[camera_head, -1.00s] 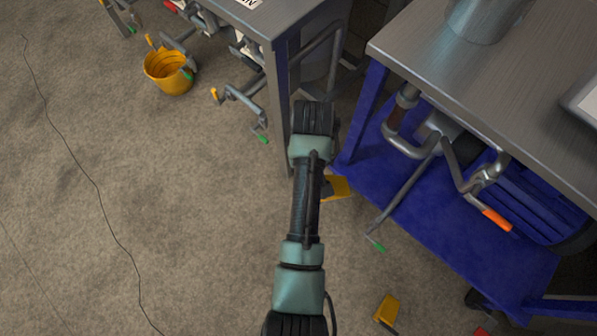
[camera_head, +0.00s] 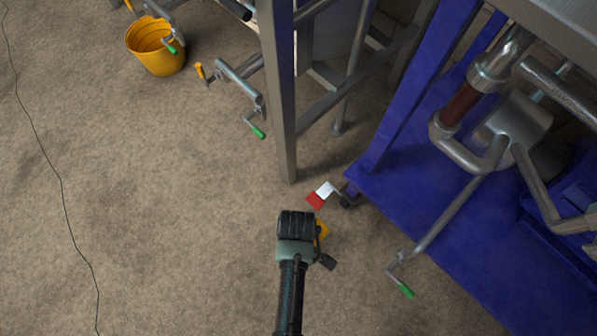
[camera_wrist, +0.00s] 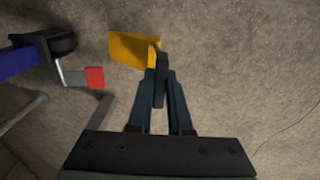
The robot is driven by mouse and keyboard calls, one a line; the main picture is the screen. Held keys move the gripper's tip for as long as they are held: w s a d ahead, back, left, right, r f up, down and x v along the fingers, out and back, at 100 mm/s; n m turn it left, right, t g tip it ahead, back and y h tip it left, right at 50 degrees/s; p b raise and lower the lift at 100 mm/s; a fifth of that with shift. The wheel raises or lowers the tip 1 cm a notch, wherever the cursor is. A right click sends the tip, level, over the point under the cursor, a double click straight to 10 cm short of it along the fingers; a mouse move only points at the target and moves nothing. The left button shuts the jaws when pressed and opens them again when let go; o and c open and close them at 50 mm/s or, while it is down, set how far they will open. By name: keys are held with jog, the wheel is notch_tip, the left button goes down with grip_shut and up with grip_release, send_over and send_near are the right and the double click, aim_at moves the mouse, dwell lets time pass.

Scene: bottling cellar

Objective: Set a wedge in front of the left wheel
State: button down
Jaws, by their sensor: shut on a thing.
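My gripper (camera_wrist: 160,80) is shut on a yellow wedge (camera_wrist: 133,50), held at its fingertips in the wrist view. In the head view the wedge (camera_head: 323,229) shows only partly, because my wrist covers the rest. The left wheel (camera_head: 350,196) is a dark caster under the near left corner of the blue cart (camera_head: 440,240). It also shows at the upper left of the wrist view (camera_wrist: 60,42). The wedge is apart from the wheel, below and left of it in the head view. I cannot tell how high the wedge is above the floor.
A red and white pedal (camera_head: 316,200) sticks out beside the wheel, close to the wedge. A table leg (camera_head: 280,100) stands just beyond. A green-handled crank (camera_head: 400,285) juts from the cart. A yellow bucket (camera_head: 156,46) stands far left.

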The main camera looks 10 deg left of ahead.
jog(key=shift+w+d+f+b, duration=0.25)
jog(key=shift+w+f+b, duration=0.1)
jog(key=shift+f+b, duration=0.35)
jog(key=shift+w+d+f+b, duration=0.25)
jog(key=shift+w+f+b, duration=0.15)
jog(key=shift+b, duration=0.45)
jog(key=w+d+f+b, duration=0.1)
jog(key=b, duration=0.1)
jog(key=w+f+b, duration=0.1)
jog(key=b, duration=0.2)
jog(key=shift+w+d+f, duration=0.2)
jog(key=shift+d+f, duration=0.2)
jog(key=shift+w+d, duration=0.25)
jog(key=shift+w, duration=0.1)
jog(key=shift+w+d+f+b, duration=0.15)
jog(key=shift+w+d+b, duration=0.1)
jog(key=shift+w+d, duration=0.5)
jog(key=shift+w+d+f+b, duration=0.2)
jog(key=shift+w+d, duration=0.3)
jog(key=shift+w, duration=0.45)
jog(key=c, duration=0.8)
grip_release()
jog(key=shift+o, duration=0.2)
